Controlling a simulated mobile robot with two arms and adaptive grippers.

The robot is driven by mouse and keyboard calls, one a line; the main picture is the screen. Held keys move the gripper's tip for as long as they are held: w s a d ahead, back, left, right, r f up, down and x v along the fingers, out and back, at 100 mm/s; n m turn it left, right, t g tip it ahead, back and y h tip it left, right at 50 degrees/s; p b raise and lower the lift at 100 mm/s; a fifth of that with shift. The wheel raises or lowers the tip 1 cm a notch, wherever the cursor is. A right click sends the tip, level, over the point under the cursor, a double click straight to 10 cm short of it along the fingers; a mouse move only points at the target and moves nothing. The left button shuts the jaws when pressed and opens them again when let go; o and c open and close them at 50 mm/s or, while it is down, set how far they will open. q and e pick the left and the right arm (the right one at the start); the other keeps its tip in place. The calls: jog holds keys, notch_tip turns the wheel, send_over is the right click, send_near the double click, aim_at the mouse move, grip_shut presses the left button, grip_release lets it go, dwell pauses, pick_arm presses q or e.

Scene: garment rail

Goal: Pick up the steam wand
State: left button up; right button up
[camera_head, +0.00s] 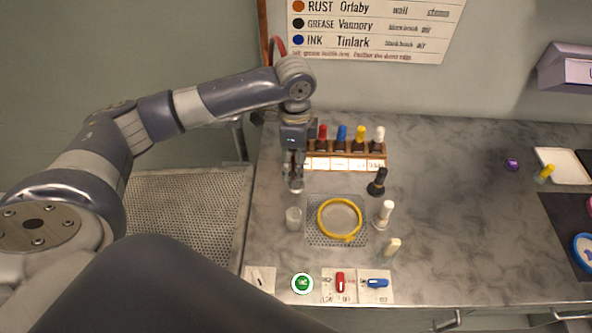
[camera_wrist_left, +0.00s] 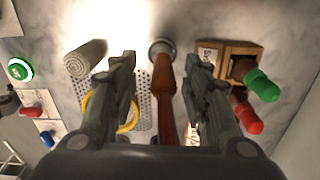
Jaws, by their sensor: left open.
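What looks like the steam wand, a reddish-brown handle (camera_wrist_left: 165,95) with a round metal end (camera_wrist_left: 161,47), lies between the fingers in the left wrist view. In the head view only a small metallic end (camera_head: 296,186) shows below the fingers; the gripper hides the rest. My left gripper (camera_head: 294,172) points down over the counter, left of the bottle rack. It also shows in the left wrist view (camera_wrist_left: 158,62), open, with one finger on each side of the handle. I cannot tell whether either finger touches it. My right gripper is not in view.
A wooden rack (camera_head: 345,163) of colour-capped bottles stands close right of the gripper. A whitish cylinder (camera_head: 293,218), a yellow hoop (camera_head: 339,218) on a perforated plate and a dark bottle (camera_head: 378,183) are nearby. Buttons and switches (camera_head: 340,284) line the front.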

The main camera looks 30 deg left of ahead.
pick_arm(q)
jog(key=f, duration=0.2)
jog(key=f+p, duration=0.1)
jog(key=f, duration=0.1)
jog(key=shift+w+f, duration=0.2)
jog(key=shift+f, duration=0.05)
jog(key=shift+f+p, duration=0.3)
jog(key=shift+f, duration=0.05)
jog(key=shift+c, duration=0.4)
grip_shut()
